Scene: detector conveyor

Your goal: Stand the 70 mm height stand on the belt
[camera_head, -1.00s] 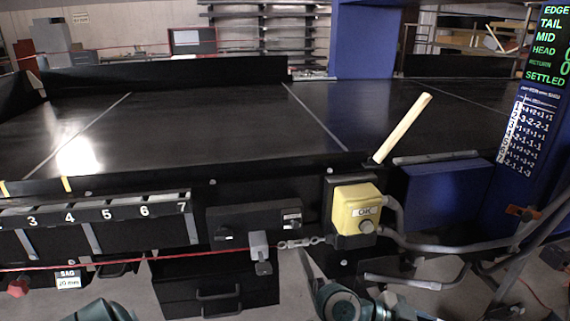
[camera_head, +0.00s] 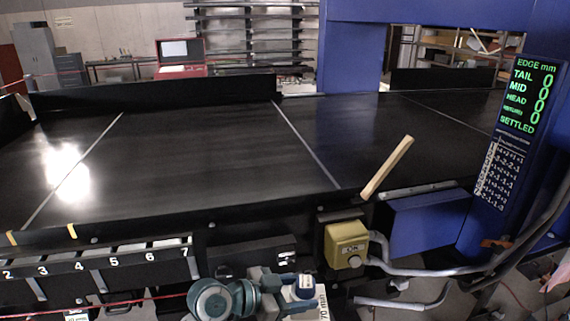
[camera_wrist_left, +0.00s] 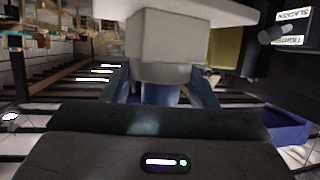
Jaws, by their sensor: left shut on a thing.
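My left gripper (camera_head: 283,285) is at the bottom centre of the head view, in front of the conveyor's front panel and below belt level. It is shut on the 70 mm height stand (camera_head: 323,303), a pale piece with a "70 mm" label and a blue part, cut off by the bottom edge. In the left wrist view the stand (camera_wrist_left: 175,50) shows as a pale block with a wide top and a blue post between the fingers. The black belt (camera_head: 190,165) lies beyond, flat, with pale cross lines. My right gripper is not in view.
A blue upright with a readout (camera_head: 527,100) stands at right. Numbered slots (camera_head: 95,262) line the front left. The belt's middle is clear.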

